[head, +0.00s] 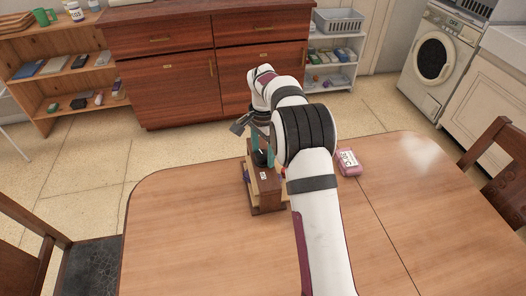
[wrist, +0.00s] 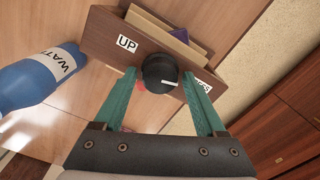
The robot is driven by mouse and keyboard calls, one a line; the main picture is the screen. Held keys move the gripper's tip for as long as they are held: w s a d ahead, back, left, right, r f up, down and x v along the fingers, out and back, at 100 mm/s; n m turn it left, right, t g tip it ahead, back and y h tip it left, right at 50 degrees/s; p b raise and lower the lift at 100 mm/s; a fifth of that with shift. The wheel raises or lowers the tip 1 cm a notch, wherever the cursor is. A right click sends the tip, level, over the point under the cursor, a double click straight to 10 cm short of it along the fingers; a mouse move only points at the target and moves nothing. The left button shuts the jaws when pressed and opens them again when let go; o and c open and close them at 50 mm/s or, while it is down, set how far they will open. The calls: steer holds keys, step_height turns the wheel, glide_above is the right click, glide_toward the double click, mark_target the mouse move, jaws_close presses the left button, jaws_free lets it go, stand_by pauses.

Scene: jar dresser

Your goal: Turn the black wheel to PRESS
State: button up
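The black wheel (wrist: 160,72) is on the face of a brown wooden box (wrist: 100,27) in the wrist view. Its white mark points right, toward a partly hidden label (wrist: 203,86) ending in what looks like "ES". A label reading "UP" (wrist: 127,44) is left of the wheel. My gripper (wrist: 159,75) is open, with one teal finger on each side of the wheel and small gaps between. In the head view the box (head: 268,205) stands on the table and my gripper (head: 262,146) is over it. The wheel is hard to make out there.
A blue bottle labelled "WAT..." (wrist: 33,82) lies left of the box in the wrist view. A pink labelled item (head: 348,162) is right of my arm on the table (head: 190,240). The table's left side is clear. Chairs stand at both sides.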

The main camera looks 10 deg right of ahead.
mark_target(263, 154)
steer(key=shift+o, duration=0.3)
steer(key=shift+r, duration=0.1)
step_height(263, 154, up, 16)
steer(key=s+a+r+n, duration=0.2)
steer(key=s+r+n, duration=0.15)
steer(key=s, duration=0.55)
steer(key=s+a+f+n, duration=0.1)
steer(key=s+f, duration=0.2)
steer(key=s, duration=0.7)
steer(key=s+a+f+n+y, duration=0.1)
steer(key=s+f, duration=0.2)
steer(key=s, duration=0.6)
steer(key=s+a+f+n, duration=0.2)
steer(key=s+f, duration=0.1)
steer(key=s, duration=0.7)
steer(key=shift+s+f+y, duration=0.35)
steer(key=shift+f+y, duration=0.05)
